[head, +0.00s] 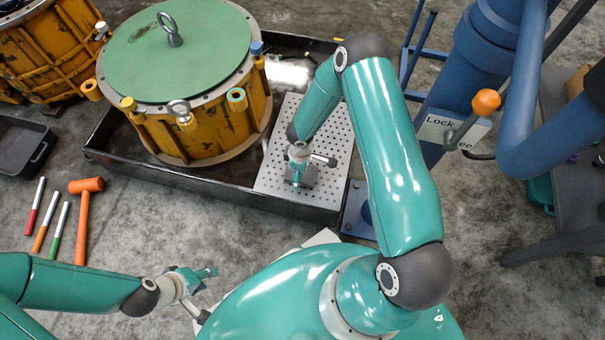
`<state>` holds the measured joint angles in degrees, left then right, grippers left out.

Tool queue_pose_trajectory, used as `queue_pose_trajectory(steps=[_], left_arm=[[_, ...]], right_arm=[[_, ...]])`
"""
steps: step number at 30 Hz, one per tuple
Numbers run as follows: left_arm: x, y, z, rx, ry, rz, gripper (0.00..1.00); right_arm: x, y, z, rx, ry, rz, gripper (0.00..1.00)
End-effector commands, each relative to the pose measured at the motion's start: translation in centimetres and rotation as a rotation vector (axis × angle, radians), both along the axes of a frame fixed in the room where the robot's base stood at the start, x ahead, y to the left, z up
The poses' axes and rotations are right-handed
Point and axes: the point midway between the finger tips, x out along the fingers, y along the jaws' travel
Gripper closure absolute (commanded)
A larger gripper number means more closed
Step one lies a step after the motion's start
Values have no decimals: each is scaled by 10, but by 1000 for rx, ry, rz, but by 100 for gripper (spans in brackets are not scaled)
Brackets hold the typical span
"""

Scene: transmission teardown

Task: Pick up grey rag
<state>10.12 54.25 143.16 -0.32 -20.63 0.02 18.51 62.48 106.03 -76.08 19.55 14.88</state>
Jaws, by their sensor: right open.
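A small dark grey patch (309,176), which looks like the grey rag, lies on the perforated metal plate (275,178). My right gripper (297,180) points down over it, open, and covers part of it. Whether the fingers touch it cannot be told from this angle. My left gripper (212,272) is above the floor at the bottom, well away from the rag, with nothing visible in it. Its finger opening is too small to make out.
A yellow transmission housing (205,135) with a green cover (180,50) stands in the black tray (190,182), left of the plate. An orange hammer (82,225) and several coloured-handled tools lie on the floor. A blue stand (450,80) is at right.

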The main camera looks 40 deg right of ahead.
Motion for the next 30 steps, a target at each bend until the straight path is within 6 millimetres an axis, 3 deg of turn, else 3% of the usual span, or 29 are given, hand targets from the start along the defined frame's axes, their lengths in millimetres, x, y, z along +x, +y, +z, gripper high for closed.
queue_pose_trajectory(steps=[6,16,30], left_arm=[[0,0,0,0,0,0,60],[0,0,0,0,0,0,60],[0,0,5,0,0,0,60]], right_arm=[[0,0,0,0,0,0,0],[0,0,0,0,0,0,55],[1,-1,10,-2,-1,0,57]])
